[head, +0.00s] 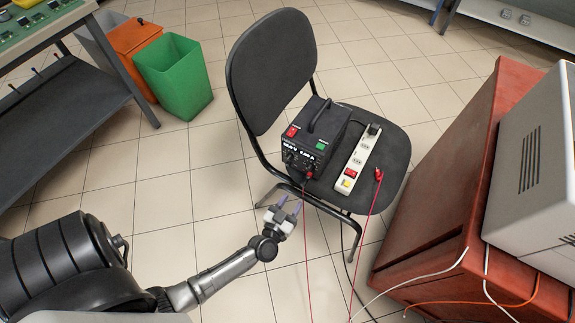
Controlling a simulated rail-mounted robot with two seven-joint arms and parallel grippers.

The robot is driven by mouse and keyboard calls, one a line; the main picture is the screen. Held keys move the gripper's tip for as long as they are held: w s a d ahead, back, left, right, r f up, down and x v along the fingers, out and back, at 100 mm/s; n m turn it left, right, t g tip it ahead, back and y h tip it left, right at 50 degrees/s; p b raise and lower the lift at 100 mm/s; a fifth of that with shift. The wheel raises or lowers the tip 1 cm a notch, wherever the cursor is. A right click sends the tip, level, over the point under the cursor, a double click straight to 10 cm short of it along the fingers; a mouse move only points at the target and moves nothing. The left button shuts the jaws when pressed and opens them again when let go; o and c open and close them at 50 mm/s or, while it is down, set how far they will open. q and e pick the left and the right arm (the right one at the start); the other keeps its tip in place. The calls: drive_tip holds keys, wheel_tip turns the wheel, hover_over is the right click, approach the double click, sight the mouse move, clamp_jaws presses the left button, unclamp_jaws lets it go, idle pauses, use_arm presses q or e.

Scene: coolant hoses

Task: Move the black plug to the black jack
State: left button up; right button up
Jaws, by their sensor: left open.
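A black power supply box (313,140) with a lit display stands on the seat of a black chair (392,150). Small sockets sit low on its front face, but I cannot clearly make out the black jack. A black plug (373,130) shows at the far end of the white power strip (356,160); I cannot tell whether it is the task's plug. My left gripper (290,204) is open and empty, in front of the seat's front edge and below the box. My right gripper is not in view.
A red plug (378,174) with a red cable lies on the seat's right side. Red and black cables hang off the seat's front. A red cabinet (440,190) stands at right; green (175,76) and orange (134,38) bins stand at back left.

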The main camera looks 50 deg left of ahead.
sight(305, 182)
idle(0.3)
use_arm(q)
drive_tip(key=b+x, duration=0.1)
drive_tip(key=x, duration=0.6)
drive_tip(key=shift+x, duration=1)
idle(0.3)
idle(0.5)
drive_tip(key=shift+p, duration=0.45)
